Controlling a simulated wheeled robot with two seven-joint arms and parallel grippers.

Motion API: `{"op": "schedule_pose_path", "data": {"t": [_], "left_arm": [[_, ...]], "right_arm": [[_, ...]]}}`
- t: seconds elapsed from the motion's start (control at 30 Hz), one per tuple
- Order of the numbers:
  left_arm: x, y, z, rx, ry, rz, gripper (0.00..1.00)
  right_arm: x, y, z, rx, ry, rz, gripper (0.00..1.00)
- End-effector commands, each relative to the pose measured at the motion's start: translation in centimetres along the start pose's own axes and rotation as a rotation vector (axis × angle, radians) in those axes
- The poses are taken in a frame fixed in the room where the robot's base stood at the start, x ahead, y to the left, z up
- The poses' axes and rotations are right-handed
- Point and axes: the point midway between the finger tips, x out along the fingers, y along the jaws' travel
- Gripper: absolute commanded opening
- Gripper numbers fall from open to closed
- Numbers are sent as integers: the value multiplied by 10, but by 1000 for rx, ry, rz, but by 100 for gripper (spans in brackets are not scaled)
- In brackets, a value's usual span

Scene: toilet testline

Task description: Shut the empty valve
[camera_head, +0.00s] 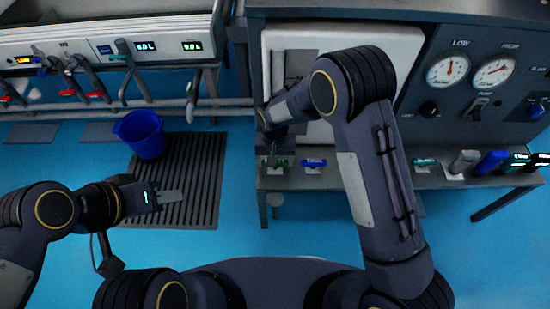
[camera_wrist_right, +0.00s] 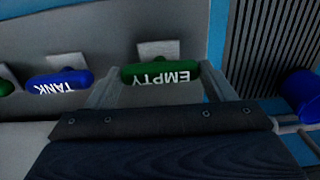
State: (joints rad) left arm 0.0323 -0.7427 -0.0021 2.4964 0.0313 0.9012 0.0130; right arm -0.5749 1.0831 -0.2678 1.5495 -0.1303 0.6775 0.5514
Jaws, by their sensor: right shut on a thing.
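The empty valve has a green handle lettered EMPTY (camera_wrist_right: 160,73), upside down in the right wrist view. It also shows in the head view (camera_head: 275,163) at the left end of the bench front. My right gripper (camera_wrist_right: 163,80) is shut on this handle, one finger at each end of it. In the head view my right arm reaches over the bench, and its fingertips are hard to make out. My left gripper (camera_head: 170,197) hangs over the dark floor grate with nothing seen in it. Its fingers overlap, so its opening is unclear.
A blue TANK handle (camera_wrist_right: 60,83) sits close beside the green one. A blue bucket (camera_head: 142,133) stands on the floor grate (camera_head: 200,160). A gauge panel (camera_head: 480,110) and more valve handles are at the right. Blue floor is free in front.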

Motion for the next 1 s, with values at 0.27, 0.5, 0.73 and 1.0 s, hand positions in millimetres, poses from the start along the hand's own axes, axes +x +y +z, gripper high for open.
{"op": "schedule_pose_path", "data": {"t": [0.27,0.5,0.73,1.0], "left_arm": [[0,0,0,0,0,0,36],[0,0,0,0,0,0,36],[-2,1,-1,0,0,0,36],[-15,7,-8,0,0,0,36]], "right_arm": [[0,0,0,3,0,0,83],[0,0,0,1,0,0,98],[-7,0,0,1,1,-1,98],[-52,0,0,2,2,-2,98]]}}
